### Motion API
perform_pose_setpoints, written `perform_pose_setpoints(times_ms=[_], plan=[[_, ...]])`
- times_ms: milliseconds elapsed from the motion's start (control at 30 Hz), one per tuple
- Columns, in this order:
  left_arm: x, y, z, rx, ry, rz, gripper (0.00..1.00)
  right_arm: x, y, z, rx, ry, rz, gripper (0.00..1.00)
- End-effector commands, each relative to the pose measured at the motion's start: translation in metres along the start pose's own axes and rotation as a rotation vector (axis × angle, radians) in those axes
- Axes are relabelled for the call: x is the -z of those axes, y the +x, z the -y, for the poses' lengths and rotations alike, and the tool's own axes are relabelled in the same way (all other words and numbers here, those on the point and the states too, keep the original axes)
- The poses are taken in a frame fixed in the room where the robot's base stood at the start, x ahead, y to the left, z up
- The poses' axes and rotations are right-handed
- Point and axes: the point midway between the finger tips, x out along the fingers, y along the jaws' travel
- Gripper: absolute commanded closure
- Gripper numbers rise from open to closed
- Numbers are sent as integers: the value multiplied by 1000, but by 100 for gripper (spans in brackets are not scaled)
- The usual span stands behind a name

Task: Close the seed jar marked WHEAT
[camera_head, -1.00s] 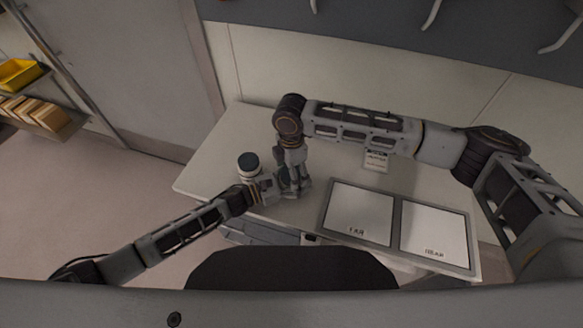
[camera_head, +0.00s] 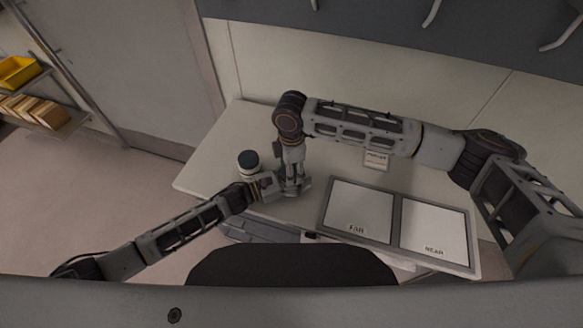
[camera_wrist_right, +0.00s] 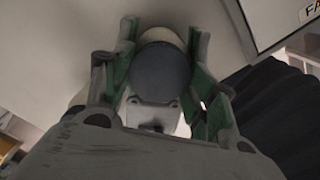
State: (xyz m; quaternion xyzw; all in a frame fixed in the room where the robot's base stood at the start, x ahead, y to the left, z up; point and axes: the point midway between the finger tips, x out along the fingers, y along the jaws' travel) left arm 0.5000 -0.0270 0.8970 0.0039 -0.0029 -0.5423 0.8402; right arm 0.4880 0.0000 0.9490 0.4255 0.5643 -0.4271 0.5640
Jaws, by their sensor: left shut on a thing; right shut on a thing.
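In the head view my left gripper (camera_head: 274,187) and right gripper (camera_head: 294,187) meet at the table's front left. The right one comes down from above; the left one reaches in from the side. In the right wrist view a pale jar (camera_wrist_right: 162,37) with a round dark lid (camera_wrist_right: 160,73) sits between the green-padded fingers of my right gripper (camera_wrist_right: 162,80), which is shut on the lid. My left gripper is shut on the jar's body, mostly hidden by the right hand. No WHEAT label is readable on this jar.
Another white jar with a dark lid (camera_head: 249,161) stands just left of the grippers. A grey tray (camera_head: 397,222) with panels marked FAR and NEAR lies to the right. A small card (camera_head: 376,159) stands behind it. The table (camera_head: 222,160) is clear at the far left.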

Motion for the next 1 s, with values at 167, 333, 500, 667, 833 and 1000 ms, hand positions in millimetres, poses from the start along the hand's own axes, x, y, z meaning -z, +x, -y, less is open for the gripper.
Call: perform_pose_setpoints(times_ms=[167,333,500,667,833,1000], plan=[[3,-1,0,-3,-3,-6,100,1,2,2,5,157,-1,71],[3,-1,0,-3,-3,-6,100,1,2,2,6,309,-2,71],[4,-1,0,-3,-3,-6,100,1,2,2,6,461,-1,71],[4,-1,-1,-3,-3,-6,100,1,2,2,4,467,0,71],[4,-1,-1,-3,-3,-6,100,1,1,1,3,466,0,22],[4,-1,0,-3,-3,-7,100,0,1,1,2,465,0,21]])
